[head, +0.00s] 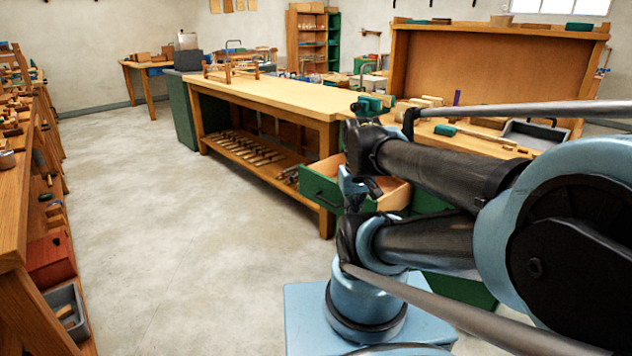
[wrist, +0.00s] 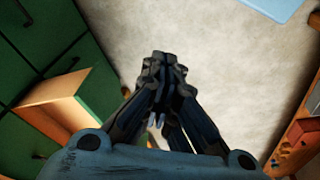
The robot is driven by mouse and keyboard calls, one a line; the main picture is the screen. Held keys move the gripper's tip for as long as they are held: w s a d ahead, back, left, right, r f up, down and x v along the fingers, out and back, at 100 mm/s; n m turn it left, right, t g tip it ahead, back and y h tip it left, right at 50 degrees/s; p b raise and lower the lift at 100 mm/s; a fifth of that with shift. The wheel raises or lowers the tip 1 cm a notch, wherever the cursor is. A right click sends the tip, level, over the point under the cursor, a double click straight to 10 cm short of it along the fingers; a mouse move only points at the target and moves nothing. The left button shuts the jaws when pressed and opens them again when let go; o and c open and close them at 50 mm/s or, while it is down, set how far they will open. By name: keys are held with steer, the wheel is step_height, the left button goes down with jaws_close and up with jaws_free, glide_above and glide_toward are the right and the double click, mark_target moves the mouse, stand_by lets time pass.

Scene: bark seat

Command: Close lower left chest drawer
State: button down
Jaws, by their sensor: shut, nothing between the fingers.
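The open drawer (head: 321,188), with a green front and pale wooden sides, sticks out beside the long workbench in the head view. My arm covers much of the green chest (head: 468,290) behind it. In the wrist view the green chest (wrist: 38,35) fills the left side, with dark handles on its fronts. The open drawer's wooden side (wrist: 62,97) juts out there toward the middle. My gripper (wrist: 163,58) is shut and empty over bare floor, to the right of the drawer and apart from it in that picture. The chest's other drawers are mostly hidden in the head view.
A long wooden workbench (head: 275,92) with loose pieces on its lower shelf stands beyond the drawer. A wooden shelf rack (head: 22,215) with boxes and tools runs along the left edge. The concrete floor (head: 170,235) between them is clear. A cluttered bench top (head: 480,136) lies behind my arm.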

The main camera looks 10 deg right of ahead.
steer(key=w+a+r+n+h, duration=0.1)
steer(key=w+a+r+n, duration=0.15)
steer(key=w+n, duration=0.85)
steer(key=w+a+r+n+h, duration=0.1)
steer(key=w+a+n, duration=0.45)
steer(key=w, duration=1.05)
steer(key=n+h, duration=0.1)
steer(key=n, duration=0.6)
glide_above(316, 194)
steer(key=shift+w+f, duration=0.2)
steer(key=shift+f, duration=6.8)
